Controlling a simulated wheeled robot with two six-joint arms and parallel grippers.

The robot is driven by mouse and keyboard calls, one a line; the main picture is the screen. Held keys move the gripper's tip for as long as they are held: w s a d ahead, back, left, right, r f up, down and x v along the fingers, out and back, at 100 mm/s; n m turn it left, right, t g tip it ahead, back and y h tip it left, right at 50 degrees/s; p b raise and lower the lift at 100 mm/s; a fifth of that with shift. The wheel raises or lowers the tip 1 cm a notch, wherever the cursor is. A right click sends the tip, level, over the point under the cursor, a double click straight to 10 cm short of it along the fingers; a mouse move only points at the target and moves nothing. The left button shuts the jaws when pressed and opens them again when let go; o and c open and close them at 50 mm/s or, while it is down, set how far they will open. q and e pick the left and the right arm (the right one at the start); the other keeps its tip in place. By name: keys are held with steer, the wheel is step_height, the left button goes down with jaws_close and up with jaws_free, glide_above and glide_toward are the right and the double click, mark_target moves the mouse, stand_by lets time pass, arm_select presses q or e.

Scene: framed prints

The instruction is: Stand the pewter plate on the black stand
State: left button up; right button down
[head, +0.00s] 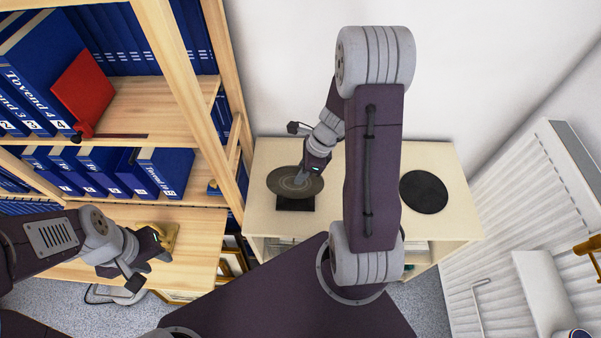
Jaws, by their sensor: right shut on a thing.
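The pewter plate (284,186) is a dark grey disc with faint rings, in the head view over the left part of the pale cabinet top. My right gripper (302,180) is shut on it near its upper right part. The plate looks tilted and hides part of the black stand (295,204), whose front part shows just below the plate. I cannot tell whether plate and stand touch. My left gripper (150,271) is open and empty, in front of the wooden shelf at lower left.
A black round disc (424,192) lies on the right part of the cabinet top (451,160). A wooden bookcase (178,60) with blue binders (98,40) and a red book (83,88) stands at left. A white radiator (525,220) is at right.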

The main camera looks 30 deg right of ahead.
mark_target(299, 166)
steer(key=shift+w+f, duration=0.1)
steer(key=shift+f, duration=0.35)
steer(key=c, duration=1.4)
jaws_free()
steer(key=shift+o, duration=0.2)
step_height(299, 166, up, 6)
steer(key=p, duration=0.6)
steer(key=shift+r, duration=0.15)
